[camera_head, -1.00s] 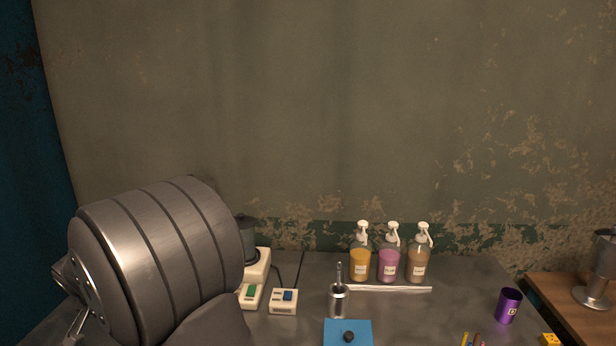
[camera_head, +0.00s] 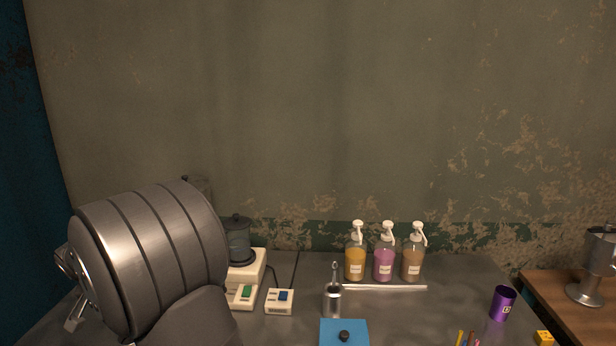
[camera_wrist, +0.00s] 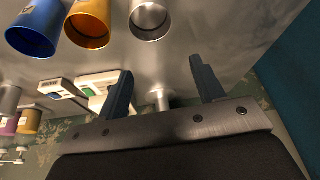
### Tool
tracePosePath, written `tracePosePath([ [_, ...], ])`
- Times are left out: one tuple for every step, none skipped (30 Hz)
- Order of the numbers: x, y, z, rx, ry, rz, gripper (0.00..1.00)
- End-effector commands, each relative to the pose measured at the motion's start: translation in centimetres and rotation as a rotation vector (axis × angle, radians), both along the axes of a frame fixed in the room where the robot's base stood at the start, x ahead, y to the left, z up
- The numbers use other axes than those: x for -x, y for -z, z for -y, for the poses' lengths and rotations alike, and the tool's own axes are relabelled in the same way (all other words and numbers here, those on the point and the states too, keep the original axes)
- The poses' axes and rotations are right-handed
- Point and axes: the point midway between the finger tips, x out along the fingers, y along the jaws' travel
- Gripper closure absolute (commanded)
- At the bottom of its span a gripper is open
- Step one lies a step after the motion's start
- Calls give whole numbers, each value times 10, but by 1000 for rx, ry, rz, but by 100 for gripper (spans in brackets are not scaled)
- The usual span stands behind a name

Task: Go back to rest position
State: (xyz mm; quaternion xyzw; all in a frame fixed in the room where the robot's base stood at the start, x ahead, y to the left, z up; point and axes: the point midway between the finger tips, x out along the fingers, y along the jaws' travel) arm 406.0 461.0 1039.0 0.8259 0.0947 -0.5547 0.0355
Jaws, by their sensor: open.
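My gripper (camera_wrist: 161,65) is open in the wrist view, its two dark fingers spread apart with nothing held between them. A small metal cylinder (camera_wrist: 160,99) shows behind the gap, apart from the fingers as far as I can tell. In the head view my gripper is out of sight; a large grey link of my arm fills the lower left and hides part of the table. The wrist view looks tilted, with the table at the top and the wall low.
Blue (camera_wrist: 35,28), orange (camera_wrist: 88,24) and silver (camera_wrist: 149,20) cups stand near the gripper. A dark jar (camera_head: 238,240) sits on a white device (camera_head: 247,270). Three pump bottles (camera_head: 384,262), a metal holder (camera_head: 332,301), a blue block (camera_head: 344,332) and a purple cup (camera_head: 503,303) share the table.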

Motion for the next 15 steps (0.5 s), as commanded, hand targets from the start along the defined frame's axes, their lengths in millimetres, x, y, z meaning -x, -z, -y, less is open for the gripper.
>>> tracePosePath([
  [0, -12, -1, -4, 0, 2, 38],
  [0, -18, 0, -3, 0, 2, 38],
  [-1, -26, -1, -4, -1, 3, 38],
  [0, -31, 0, -2, -1, 3, 38],
  [0, -37, 0, -2, -1, 3, 38],
  [0, -46, 0, -3, 0, 2, 38],
  [0, -52, -1, -4, 0, 3, 38],
  [0, -58, 0, -3, -1, 2, 38],
  [0, -66, -1, -3, -1, 2, 38],
  [0, -72, -1, -4, 0, 2, 38],
  [0, -77, 0, -3, 0, 2, 38],
  [0, -86, 0, -4, 0, 2, 38],
  [0, -92, -1, -4, 0, 2, 38],
  [0, -98, 0, -4, 0, 2, 38],
  [0, -106, 0, -4, -1, 3, 38],
])
